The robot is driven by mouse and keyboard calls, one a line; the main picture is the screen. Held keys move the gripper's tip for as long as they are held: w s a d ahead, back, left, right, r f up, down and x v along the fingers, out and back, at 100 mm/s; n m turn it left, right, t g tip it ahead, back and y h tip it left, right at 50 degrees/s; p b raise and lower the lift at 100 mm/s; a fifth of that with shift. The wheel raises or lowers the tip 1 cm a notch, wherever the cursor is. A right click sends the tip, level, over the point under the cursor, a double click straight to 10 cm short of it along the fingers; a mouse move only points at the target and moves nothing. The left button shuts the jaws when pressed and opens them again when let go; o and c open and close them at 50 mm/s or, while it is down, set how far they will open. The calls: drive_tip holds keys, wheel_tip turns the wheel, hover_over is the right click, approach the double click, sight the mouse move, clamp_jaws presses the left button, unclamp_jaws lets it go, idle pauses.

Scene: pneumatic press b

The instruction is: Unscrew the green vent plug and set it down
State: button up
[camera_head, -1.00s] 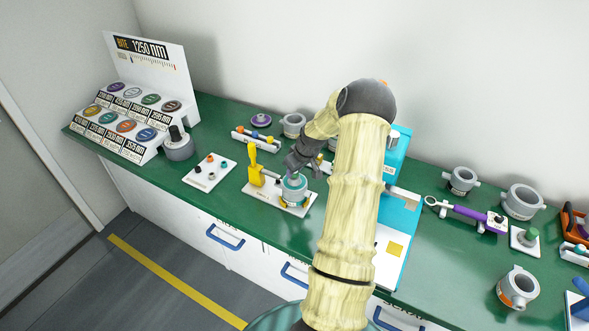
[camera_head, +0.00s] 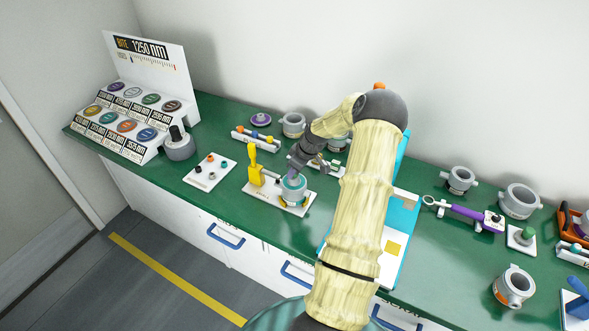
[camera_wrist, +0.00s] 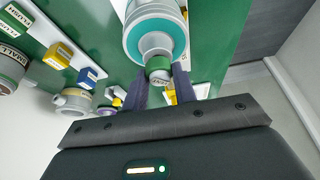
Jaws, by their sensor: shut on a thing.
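The green vent plug (camera_wrist: 158,63) shows in the wrist view as a small cap with a green band and a grey end. It is at the side of a grey cylinder with a teal ring (camera_wrist: 157,32). My gripper (camera_wrist: 160,82) is shut on the plug, with one dark finger on each side. In the head view the teal-topped cylinder (camera_head: 293,190) stands on a white plate, and my gripper (camera_head: 293,174) reaches down to it from behind. The plug is hidden there by the gripper. I cannot tell whether its thread is still engaged.
A yellow upright tool (camera_head: 254,167) stands just left of the cylinder. A white plate with small coloured plugs (camera_head: 209,173) lies further left. A teal press (camera_head: 398,222) stands to the right, partly behind my arm. Green bench (camera_head: 267,226) is bare in front.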

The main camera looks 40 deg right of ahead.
drive_tip(key=shift+a+n+y+p, duration=0.1)
drive_tip(key=shift+n+y+p, duration=0.2)
drive_tip(key=shift+n, duration=0.6)
drive_tip(key=shift+n+g+y, duration=0.3)
drive_tip(key=shift+n, duration=0.6)
drive_tip(key=o, duration=0.5)
drive_tip(key=shift+o, duration=0.2)
drive_tip(key=shift+m, duration=0.9)
